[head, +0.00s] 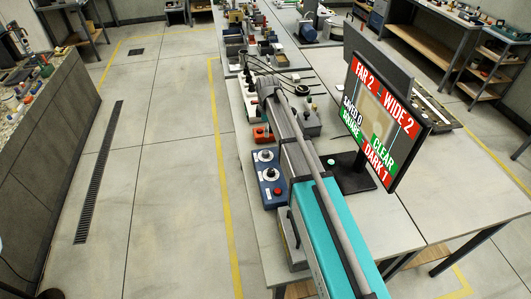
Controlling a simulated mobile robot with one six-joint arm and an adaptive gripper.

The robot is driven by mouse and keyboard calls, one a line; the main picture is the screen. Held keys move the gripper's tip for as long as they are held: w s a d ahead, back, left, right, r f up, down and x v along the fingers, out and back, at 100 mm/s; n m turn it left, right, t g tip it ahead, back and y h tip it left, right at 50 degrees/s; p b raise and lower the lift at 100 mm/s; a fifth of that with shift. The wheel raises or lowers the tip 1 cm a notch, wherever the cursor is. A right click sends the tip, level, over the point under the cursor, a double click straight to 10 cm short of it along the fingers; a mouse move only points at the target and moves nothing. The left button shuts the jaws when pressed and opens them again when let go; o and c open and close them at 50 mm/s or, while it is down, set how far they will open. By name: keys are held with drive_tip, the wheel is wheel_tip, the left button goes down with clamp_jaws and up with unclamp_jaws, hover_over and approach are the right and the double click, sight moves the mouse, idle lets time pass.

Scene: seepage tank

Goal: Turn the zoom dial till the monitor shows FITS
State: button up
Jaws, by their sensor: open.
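The monitor (383,119) stands on a dark base on the bench, to the right of the long teal and grey apparatus. Its red panels read FAR 2, WIDE 2 and DARK 1; green panels read CLEAR and what looks like SQUARE. FITS is not among the words I can read. A blue control box (268,177) left of the apparatus carries two dials with pale scales and a red button. Labels are too small to read, so I cannot tell which is the zoom dial. My gripper is not recognisable.
The long teal apparatus (325,245) fills the near part of the bench (455,185). Small boxes and dark cables lie behind it. The floor left of the bench is clear, with a yellow line (222,150) and a drain. A stone-topped counter (45,100) stands left.

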sight(265, 151)
drive_tip(key=shift+w+a+n, duration=0.4)
drive_tip(key=shift+w, duration=0.1)
drive_tip(key=shift+f, duration=0.15)
wheel_tip(265, 151, down, 14)
drive_tip(key=b, duration=1.3)
drive_tip(key=shift+r+b, duration=0.2)
drive_tip(key=shift+b, duration=0.2)
clamp_jaws()
idle(0.4)
